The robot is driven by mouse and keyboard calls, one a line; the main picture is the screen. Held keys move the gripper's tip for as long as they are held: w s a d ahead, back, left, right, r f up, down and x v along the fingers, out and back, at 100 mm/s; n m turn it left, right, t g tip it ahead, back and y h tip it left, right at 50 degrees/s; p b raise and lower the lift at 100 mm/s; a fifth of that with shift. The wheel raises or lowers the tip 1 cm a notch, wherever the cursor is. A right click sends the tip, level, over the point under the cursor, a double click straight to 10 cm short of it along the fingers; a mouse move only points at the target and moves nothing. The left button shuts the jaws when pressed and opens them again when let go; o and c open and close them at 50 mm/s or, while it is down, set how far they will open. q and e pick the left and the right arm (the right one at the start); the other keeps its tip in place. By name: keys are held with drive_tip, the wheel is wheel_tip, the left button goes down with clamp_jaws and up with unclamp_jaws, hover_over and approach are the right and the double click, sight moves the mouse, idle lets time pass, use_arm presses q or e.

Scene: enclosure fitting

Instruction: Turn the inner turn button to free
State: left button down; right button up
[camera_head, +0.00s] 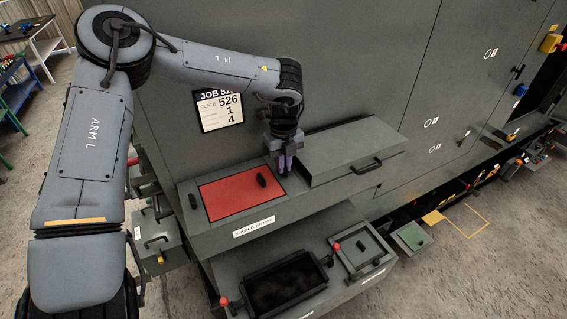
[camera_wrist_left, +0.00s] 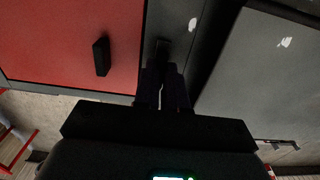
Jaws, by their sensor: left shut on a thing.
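A red panel (camera_head: 225,197) is set in the grey ledge, with a black upright knob (camera_head: 262,181) near its right side. The same red panel (camera_wrist_left: 60,40) and knob (camera_wrist_left: 101,56) show in the left wrist view. My left gripper (camera_head: 283,166) reaches down to the strip between the red panel and the grey lidded box. In the wrist view its fingers (camera_wrist_left: 163,82) are shut on a small dark turn button (camera_wrist_left: 162,47), mostly hidden and in shadow. How the button is turned cannot be told. My right gripper is not in view.
The grey box lid (camera_head: 350,148) with a black handle stands just right of the gripper. Below are a black open tray (camera_head: 327,262) and a small grey-green lidded tray (camera_head: 368,248), with red-knobbed levers. A job sheet (camera_head: 219,110) hangs on the cabinet wall behind.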

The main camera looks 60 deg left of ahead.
use_arm(q)
drive_tip(key=c, duration=1.2)
unclamp_jaws()
wheel_tip(320, 180, up, 11)
drive_tip(key=b, duration=0.1)
drive_tip(key=shift+d, duration=0.1)
